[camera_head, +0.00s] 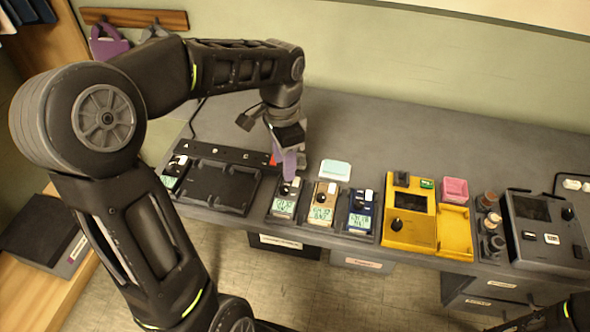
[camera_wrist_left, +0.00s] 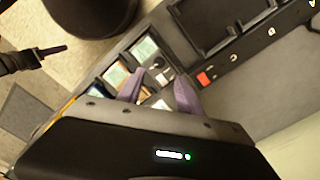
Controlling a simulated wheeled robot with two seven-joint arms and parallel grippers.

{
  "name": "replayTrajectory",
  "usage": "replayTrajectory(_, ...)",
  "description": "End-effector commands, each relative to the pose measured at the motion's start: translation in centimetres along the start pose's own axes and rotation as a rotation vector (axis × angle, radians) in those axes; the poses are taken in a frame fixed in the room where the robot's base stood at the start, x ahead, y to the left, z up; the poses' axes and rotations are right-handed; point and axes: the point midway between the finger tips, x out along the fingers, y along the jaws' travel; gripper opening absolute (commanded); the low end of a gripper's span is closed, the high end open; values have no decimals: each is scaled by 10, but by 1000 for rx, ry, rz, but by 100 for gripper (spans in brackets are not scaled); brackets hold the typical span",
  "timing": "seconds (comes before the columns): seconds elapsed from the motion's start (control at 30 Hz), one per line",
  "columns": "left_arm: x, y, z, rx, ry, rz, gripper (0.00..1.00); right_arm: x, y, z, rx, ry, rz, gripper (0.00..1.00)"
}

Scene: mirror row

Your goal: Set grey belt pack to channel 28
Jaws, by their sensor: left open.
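The grey belt pack (camera_head: 285,207) lies on the bench, first from the left of three loose packs, with a lit display and a dark knob. Its display is too small to read surely. It also shows in the left wrist view (camera_wrist_left: 145,48). My left gripper (camera_head: 284,163) is just above and behind its knob end, pointing down. In the wrist view its purple fingers (camera_wrist_left: 161,77) are apart, near the pack's knob, with nothing seen held; contact cannot be told. Part of my right arm shows at the bottom right corner of the head view; its jaws are unclear.
A tan pack (camera_head: 323,214) and a blue pack (camera_head: 359,222) lie close to the right. A black charger tray (camera_head: 225,188) is at left. A yellow unit (camera_head: 409,231), pink box (camera_head: 455,188) and dark console (camera_head: 545,245) stand farther right.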

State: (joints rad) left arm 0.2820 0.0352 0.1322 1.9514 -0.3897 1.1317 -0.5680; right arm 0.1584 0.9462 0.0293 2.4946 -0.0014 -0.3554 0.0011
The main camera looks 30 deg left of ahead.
Motion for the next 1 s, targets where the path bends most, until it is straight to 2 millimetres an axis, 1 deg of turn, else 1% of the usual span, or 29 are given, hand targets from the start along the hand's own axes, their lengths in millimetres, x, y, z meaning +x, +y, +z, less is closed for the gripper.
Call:
replayTrajectory(0.33,1,0,0,-1,0,0,43,0,0,1,0,-2,0,36)
replayTrajectory(0.47,9,0,0,-1,-2,2,43,0,0,1,0,-1,0,36)
replayTrajectory(0.57,20,0,1,-1,-3,2,43,-1,0,1,0,-1,0,36)
replayTrajectory(0.8,58,1,1,0,-3,3,43,-2,-1,0,0,-1,0,36)
replayTrajectory(0.9,70,0,0,-1,-1,2,43,-3,-1,0,0,-1,0,36)
replayTrajectory(1.0,76,0,0,-1,0,1,43,-3,-1,0,0,-1,0,36)
